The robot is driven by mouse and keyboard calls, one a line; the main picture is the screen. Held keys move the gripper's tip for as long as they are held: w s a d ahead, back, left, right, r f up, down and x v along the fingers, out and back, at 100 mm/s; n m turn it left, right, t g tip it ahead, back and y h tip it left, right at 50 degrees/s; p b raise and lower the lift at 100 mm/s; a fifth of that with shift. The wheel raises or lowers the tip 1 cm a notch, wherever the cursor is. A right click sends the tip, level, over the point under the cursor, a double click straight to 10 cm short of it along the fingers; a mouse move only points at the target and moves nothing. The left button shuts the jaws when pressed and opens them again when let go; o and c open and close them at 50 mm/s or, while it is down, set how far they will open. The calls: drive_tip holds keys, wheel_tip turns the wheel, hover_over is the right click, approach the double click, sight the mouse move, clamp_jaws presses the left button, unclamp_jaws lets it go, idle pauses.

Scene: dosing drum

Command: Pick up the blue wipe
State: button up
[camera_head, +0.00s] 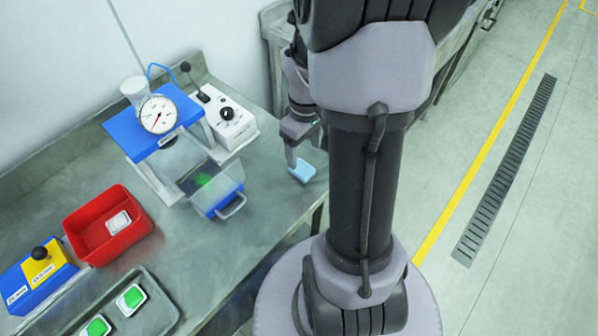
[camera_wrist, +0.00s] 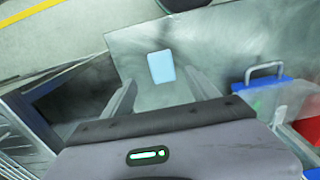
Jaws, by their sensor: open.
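The blue wipe (camera_head: 302,171) is a small light-blue rectangle lying flat on the metal table, near its right edge. In the wrist view the wipe (camera_wrist: 161,67) lies beyond my fingertips, roughly centred between them. My gripper (camera_wrist: 165,88) is open and empty, with one finger on each side of the view. In the head view my gripper (camera_head: 291,160) is just left of the wipe and partly hidden behind my arm.
A clear bin with a blue base and handle (camera_head: 225,203) stands left of the wipe. The table (camera_head: 262,205) around the wipe is clear.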

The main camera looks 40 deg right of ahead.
sight(302, 168)
drive_tip(key=f+b, duration=0.1)
drive_tip(key=f, duration=0.2)
drive_tip(key=f+b, duration=0.2)
drive_tip(key=f, duration=0.2)
drive_tip(key=shift+w+a+f+b, duration=0.2)
drive_tip(key=shift+f+b, duration=0.05)
drive_tip(key=shift+b, duration=0.05)
drive_tip(key=shift+r, duration=0.2)
drive_tip(key=c, duration=1.4)
drive_tip(key=shift+r, duration=0.15)
